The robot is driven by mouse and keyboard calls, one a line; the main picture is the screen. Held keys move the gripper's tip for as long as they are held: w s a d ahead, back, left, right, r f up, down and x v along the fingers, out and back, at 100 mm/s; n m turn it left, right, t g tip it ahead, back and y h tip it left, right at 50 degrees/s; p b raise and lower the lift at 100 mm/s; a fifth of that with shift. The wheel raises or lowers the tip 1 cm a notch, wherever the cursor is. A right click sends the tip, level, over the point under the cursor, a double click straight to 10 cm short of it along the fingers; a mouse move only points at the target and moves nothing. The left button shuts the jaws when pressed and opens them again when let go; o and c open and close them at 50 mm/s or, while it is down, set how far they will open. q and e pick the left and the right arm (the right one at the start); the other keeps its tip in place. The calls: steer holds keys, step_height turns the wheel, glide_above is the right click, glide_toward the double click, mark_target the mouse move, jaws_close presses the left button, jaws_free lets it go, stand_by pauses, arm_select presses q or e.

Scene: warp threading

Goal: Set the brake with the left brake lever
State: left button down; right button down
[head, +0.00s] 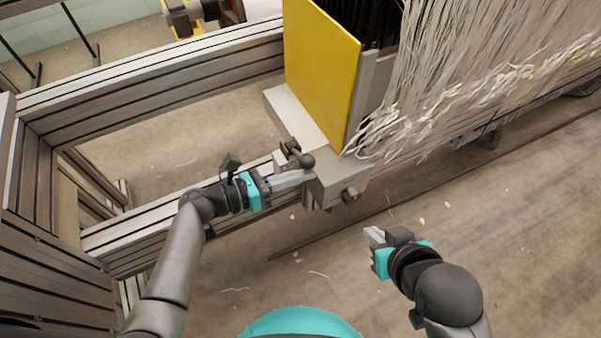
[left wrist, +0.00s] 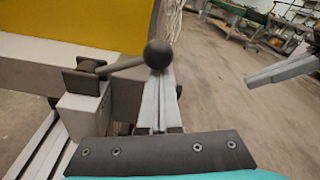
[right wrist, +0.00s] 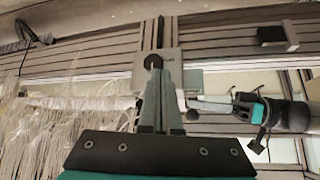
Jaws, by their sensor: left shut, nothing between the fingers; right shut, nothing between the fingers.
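The left brake lever is a short grey rod with a black ball knob (head: 307,161), on a grey block beside the yellow panel. In the left wrist view its ball (left wrist: 158,53) is at the end of the rod (left wrist: 120,66), which runs left to a dark pivot (left wrist: 85,72). My left gripper (head: 308,176) is shut and empty, its fingertips right at the ball; I cannot tell whether they touch it. The ball hides the fingertips in the left wrist view. My right gripper (head: 370,235) is shut and empty, over the floor to the lower right of the block.
The grey block (head: 335,182) carries a second dark knob (head: 349,194) on its front. The yellow panel (head: 320,65) rises behind, with loose white threads (head: 430,100) hanging to its right. Slotted metal rails (head: 150,85) frame the left side. The floor (head: 450,220) at the right is open.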

steer(key=shift+s, duration=0.1)
